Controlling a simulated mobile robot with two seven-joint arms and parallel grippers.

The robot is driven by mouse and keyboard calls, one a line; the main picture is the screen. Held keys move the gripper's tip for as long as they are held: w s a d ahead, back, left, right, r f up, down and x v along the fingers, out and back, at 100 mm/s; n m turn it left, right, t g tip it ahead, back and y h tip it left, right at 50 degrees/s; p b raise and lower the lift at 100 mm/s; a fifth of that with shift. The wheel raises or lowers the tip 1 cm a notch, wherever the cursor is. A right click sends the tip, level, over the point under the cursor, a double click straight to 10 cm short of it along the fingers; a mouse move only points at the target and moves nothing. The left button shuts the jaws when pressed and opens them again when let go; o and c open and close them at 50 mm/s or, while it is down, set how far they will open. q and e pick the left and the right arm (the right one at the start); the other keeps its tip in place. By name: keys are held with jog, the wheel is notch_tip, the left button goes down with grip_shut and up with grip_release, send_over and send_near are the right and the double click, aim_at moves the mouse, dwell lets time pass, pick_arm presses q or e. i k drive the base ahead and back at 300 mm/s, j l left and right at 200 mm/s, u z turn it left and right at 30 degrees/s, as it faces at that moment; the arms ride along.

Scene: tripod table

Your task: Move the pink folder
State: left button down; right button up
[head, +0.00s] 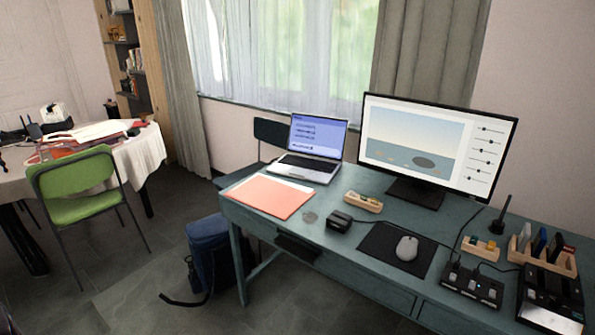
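The pink folder (269,196) lies flat on the left end of the teal desk (335,257), with white paper showing along its upper edge. Its left side is close to the desk's left edge. It is in front of the open laptop (308,150). Neither of my grippers shows in the head view, and nothing is touching the folder.
Right of the folder are a small black box (339,221), a wooden holder (362,201), a mouse (407,248) on a black mat (378,243) and a monitor (436,143). A blue bag (209,250) stands on the floor left of the desk. A green chair (76,186) is farther left.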

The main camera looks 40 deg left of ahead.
aim_at(280, 198)
jog(key=j+z, duration=0.3)
jog(key=j, duration=0.55)
jog(key=j+z, duration=0.3)
jog(key=j, duration=1.2)
jog(key=k+j+z, duration=0.1)
jog(key=j, duration=0.55)
jog(key=k+j, duration=0.15)
jog(key=j, duration=0.5)
jog(key=k+j, duration=0.1)
jog(key=j, duration=0.6)
jog(key=z, duration=0.05)
